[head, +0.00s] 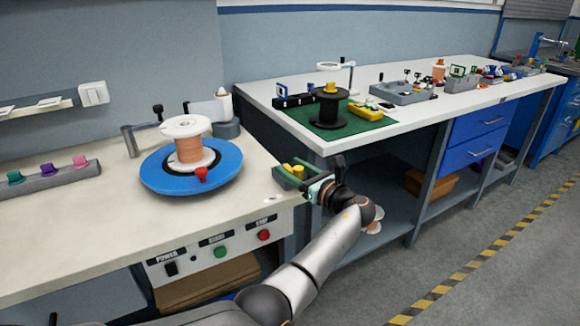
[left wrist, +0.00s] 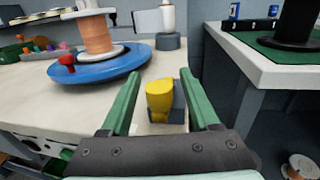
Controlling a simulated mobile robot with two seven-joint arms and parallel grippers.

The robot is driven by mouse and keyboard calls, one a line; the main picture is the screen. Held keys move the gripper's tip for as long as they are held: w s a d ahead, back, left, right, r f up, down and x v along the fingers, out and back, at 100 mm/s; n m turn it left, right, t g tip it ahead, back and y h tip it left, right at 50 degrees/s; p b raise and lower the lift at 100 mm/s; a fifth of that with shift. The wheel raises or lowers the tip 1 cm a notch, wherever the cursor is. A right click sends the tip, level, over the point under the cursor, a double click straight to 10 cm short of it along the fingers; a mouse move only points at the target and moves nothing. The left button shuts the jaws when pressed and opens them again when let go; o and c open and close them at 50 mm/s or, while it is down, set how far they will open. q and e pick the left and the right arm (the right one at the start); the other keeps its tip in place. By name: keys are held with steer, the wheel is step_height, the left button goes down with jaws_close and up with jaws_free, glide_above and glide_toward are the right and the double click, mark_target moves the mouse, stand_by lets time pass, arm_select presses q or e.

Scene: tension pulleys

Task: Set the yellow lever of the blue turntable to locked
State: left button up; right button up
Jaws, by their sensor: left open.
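The blue turntable (head: 165,180) lies on the left bench and carries a spool of copper-coloured wire (head: 188,150). A red knob (head: 201,174) sits at its near rim. The yellow lever (head: 299,170) is on a small dark block by the bench's right edge, apart from the disc. In the left wrist view the lever (left wrist: 160,97) stands between my green fingers, with a visible gap on both sides. My left gripper (head: 302,177) is open around it and holds nothing. The lower part of the block is hidden by the gripper body. My right gripper is not in view.
A control panel (head: 215,245) with buttons is on the bench front. A rail with coloured pegs (head: 45,172) lies at left. A second bench (head: 330,140) with a black spool (head: 328,108) on a green mat stands at right, across a narrow gap.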

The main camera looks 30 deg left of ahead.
arm_select(q)
steer(key=v, duration=1.1)
steer(key=shift+d+p, duration=0.3)
steer(key=shift+r, duration=0.1)
